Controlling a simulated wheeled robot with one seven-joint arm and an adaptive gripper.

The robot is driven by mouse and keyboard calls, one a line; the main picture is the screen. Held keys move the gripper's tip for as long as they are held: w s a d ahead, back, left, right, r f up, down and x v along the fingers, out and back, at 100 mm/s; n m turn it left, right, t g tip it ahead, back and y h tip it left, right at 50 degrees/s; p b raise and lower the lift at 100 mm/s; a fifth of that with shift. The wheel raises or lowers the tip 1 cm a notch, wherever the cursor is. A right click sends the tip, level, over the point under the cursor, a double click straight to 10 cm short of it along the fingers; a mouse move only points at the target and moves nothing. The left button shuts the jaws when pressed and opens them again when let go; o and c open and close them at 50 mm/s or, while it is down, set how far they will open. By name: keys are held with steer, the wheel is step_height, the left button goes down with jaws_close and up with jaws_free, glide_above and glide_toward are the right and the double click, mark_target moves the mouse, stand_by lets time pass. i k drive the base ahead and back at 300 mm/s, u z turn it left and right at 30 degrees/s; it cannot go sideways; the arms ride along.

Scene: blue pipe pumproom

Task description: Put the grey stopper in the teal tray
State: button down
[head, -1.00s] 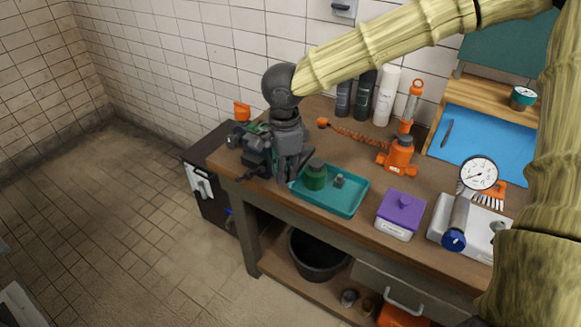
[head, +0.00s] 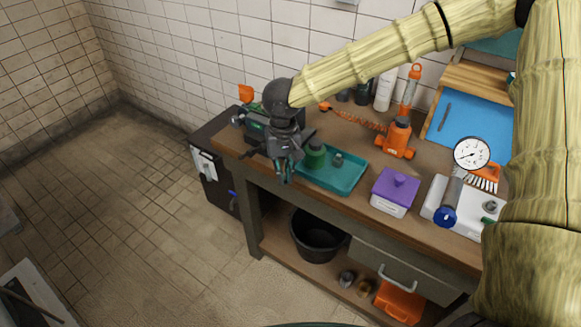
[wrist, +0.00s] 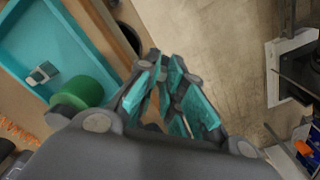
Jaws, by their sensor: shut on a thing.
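The teal tray (head: 345,187) sits on the workbench near its front edge; it also shows in the wrist view (wrist: 72,40). In it stand a green round container (head: 315,157) with a dark knob and a small grey piece (head: 338,159), which may be a grey stopper. My gripper (head: 284,172) is just left of the tray, at the bench's front edge, pointing down. In the wrist view my teal-padded fingers (wrist: 172,95) are outside the tray, with floor behind them. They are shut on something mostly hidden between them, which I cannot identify.
A purple-lidded box (head: 394,195) stands right of the tray, then a pressure gauge (head: 471,154). An orange tool (head: 396,138) and bottles stand behind. A dark bucket (head: 315,237) is on the lower shelf. Open floor lies left of the bench.

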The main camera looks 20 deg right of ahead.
mark_target(343, 182)
steer(key=u, duration=1.35)
steer(key=k, duration=0.8)
steer(key=z, duration=1.45)
steer(key=i, duration=0.5)
steer(key=u, duration=0.1)
